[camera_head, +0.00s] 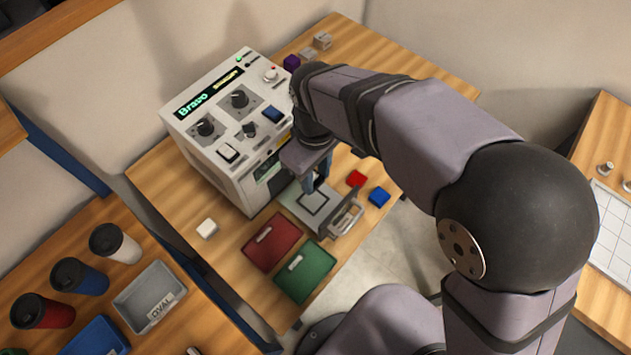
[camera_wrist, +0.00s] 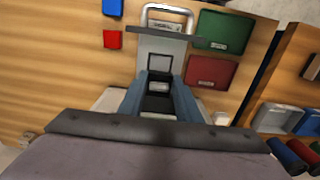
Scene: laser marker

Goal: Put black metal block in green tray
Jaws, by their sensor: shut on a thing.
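My gripper (camera_head: 318,182) points down over the grey sliding plate (camera_head: 296,208) of the laser marker. In the wrist view my gripper's two blue-grey fingers (camera_wrist: 160,90) are shut on the black metal block (camera_wrist: 157,104), which is dark and partly hidden between them. The green tray (camera_head: 318,262) lies on the table in front of the plate, beside the red tray (camera_head: 284,234). The green tray also shows at the upper right of the wrist view (camera_wrist: 236,24), with only a pale label visible in it.
The laser marker (camera_head: 225,125) stands left of my gripper. The plate's upright handle (camera_head: 347,217) rises near the green tray. A red block (camera_head: 356,178) and a blue block (camera_head: 379,197) lie to the right. A white block (camera_head: 207,228) lies left of the red tray.

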